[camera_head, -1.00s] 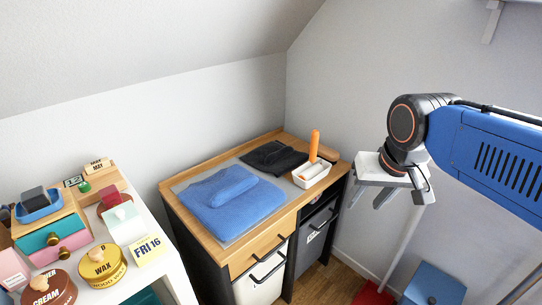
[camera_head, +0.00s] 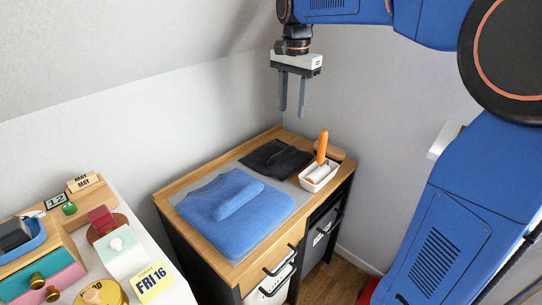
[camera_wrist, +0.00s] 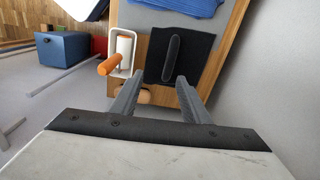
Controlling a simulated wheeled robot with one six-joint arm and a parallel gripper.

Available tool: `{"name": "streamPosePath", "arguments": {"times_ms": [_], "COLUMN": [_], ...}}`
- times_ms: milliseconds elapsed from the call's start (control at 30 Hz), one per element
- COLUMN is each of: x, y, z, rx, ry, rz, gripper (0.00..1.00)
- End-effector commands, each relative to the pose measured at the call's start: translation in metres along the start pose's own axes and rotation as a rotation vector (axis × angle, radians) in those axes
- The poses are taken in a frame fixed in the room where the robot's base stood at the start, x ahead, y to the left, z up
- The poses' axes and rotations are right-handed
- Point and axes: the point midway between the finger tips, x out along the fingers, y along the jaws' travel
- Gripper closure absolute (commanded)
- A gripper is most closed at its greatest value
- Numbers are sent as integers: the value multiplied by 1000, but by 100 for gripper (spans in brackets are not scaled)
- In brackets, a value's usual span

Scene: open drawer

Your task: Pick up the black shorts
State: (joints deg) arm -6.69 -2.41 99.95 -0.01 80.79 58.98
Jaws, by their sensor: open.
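The black shorts (camera_head: 275,158) lie folded flat at the back of the wooden cabinet top, on a grey mat, behind the blue cloth. My gripper (camera_head: 292,116) hangs pointing down above the back of the cabinet, open and empty, with a clear gap between its fingertips and the shorts. In the wrist view the shorts (camera_wrist: 196,50) show beyond the fingers, with a raised fold along their middle. The gripper (camera_wrist: 155,84) there has its two fingers well apart, with nothing between them.
A folded blue cloth (camera_head: 262,215) lies in front of the shorts on the grey mat (camera_head: 295,190). A white tray (camera_head: 331,173) with an orange-handled roller stands close to their right. Walls enclose the cabinet at the back. A white table with boxes and tins is at left.

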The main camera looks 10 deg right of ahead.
Motion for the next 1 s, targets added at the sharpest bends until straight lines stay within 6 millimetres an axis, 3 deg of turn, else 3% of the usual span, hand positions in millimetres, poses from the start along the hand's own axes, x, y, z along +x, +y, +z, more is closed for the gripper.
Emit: {"name": "streamPosePath", "arguments": {"times_ms": [133,333,800,1000], "x": [0,10,92,116], "y": [-19,-23,-21,-20], "z": [-7,-8,-7,-7], "rx": [52,71,70,69], "ry": [-11,-15,-16,-15], "rz": [20,27,29,26], "gripper": [58,58,58,58]}}
